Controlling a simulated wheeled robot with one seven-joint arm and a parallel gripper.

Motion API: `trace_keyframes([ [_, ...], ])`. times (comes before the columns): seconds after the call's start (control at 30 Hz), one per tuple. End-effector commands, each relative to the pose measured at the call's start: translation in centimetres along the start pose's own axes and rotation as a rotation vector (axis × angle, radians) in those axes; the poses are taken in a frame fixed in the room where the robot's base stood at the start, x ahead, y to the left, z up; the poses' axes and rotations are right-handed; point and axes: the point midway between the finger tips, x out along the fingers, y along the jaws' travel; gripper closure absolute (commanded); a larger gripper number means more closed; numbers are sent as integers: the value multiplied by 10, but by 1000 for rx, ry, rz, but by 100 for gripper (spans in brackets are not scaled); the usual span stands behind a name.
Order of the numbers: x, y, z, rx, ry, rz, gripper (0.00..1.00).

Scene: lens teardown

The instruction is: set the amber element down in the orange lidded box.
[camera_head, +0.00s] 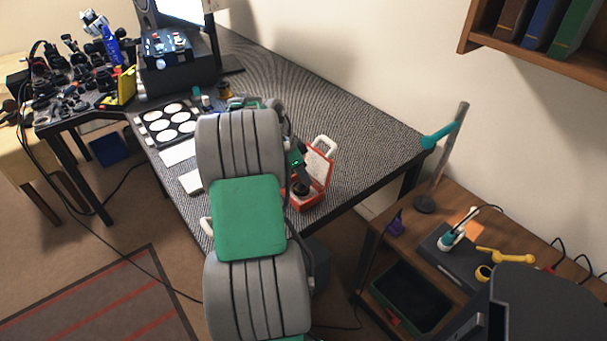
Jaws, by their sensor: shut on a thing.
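The orange lidded box (325,181) stands on the desk near its front right edge, with its lid raised at the right side. My gripper (303,189) is a dark shape pointing down at the box's opening, partly behind my arm. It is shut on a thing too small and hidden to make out. I take it to be the amber element, though no amber shows between the jaws. I cannot tell whether the gripper touches the box floor.
My grey and green arm covers the middle of the desk (352,140). A black tray with white round wells (169,125) and white cards (178,153) lie left of it. A small brownish jar (224,89) stands farther back. A wooden side table (375,243) is at right.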

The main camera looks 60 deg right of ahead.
Motion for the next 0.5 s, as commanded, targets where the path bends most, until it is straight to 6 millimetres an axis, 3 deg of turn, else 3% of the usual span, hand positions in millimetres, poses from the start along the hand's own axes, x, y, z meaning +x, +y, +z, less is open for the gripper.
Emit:
trace_keyframes([
  [0.5, 4, 0, 2, 0, 0, -1, 100],
])
